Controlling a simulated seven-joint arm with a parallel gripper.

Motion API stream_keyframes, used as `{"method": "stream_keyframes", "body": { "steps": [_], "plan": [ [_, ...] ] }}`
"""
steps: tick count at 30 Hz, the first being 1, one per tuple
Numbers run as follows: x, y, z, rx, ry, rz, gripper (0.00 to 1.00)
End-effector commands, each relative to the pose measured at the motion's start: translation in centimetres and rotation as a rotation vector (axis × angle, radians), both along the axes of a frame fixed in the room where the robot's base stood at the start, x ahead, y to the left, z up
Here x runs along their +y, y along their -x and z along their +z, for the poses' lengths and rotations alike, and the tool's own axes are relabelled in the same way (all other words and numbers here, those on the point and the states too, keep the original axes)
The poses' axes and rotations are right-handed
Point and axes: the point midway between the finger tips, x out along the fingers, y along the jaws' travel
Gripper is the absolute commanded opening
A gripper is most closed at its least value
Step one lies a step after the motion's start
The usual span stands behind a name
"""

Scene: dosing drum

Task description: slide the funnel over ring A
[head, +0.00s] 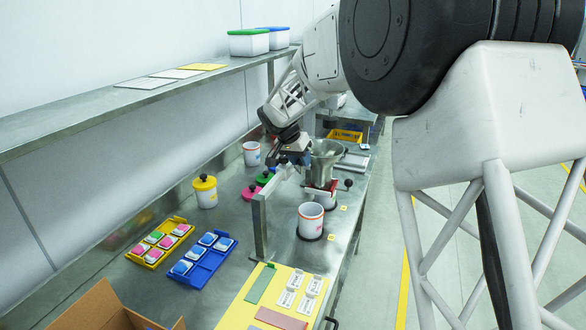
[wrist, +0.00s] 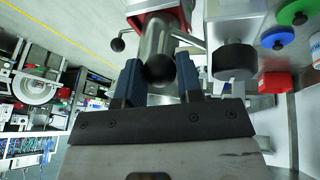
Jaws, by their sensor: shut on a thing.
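The grey metal funnel (head: 326,152) stands upright above a red-and-metal carriage (head: 319,192) on the bench. My gripper (head: 303,158) is at its left side. In the wrist view the fingers of my gripper (wrist: 156,80) are shut about a black knob (wrist: 159,68) in front of a metal cylinder. A white pot (head: 311,215) with an orange band stands in front of the funnel, on a dark ring (head: 309,235). Another dark ring lies partly hidden below the funnel. Small yellow labels (head: 331,237) lie beside them; their letters are too small to read, so I cannot tell which ring is A.
A metal post (head: 260,225) stands left of the pot. A ball-ended lever (head: 348,184) juts from the carriage's right. Yellow-lidded jar (head: 205,190), blue tray (head: 204,262), yellow tray (head: 161,243) and yellow mat (head: 240,312) occupy the left and front. A shelf (head: 110,105) overhangs the left.

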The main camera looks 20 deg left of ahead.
Motion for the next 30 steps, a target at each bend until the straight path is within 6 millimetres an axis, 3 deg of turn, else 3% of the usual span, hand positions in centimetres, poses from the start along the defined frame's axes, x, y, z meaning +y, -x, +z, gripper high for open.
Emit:
{"method": "stream_keyframes", "body": {
  "steps": [3,10,15,25,26,27,30],
  "plan": [
    [0.0,-2.9,0.1,-0.002,-0.001,-0.003,0.00],
    [0.0,-6.4,0.1,0.000,-0.001,-0.002,0.00],
    [0.0,-7.5,0.1,0.000,-0.001,0.000,0.00],
    [0.0,-7.7,0.1,-0.003,-0.002,0.000,0.00],
    [0.0,-7.7,0.2,-0.003,-0.003,0.001,0.35],
    [0.0,-7.7,0.2,-0.003,-0.002,0.000,0.41],
    [0.0,-7.7,0.2,-0.002,-0.002,0.000,0.43]
  ]
}}
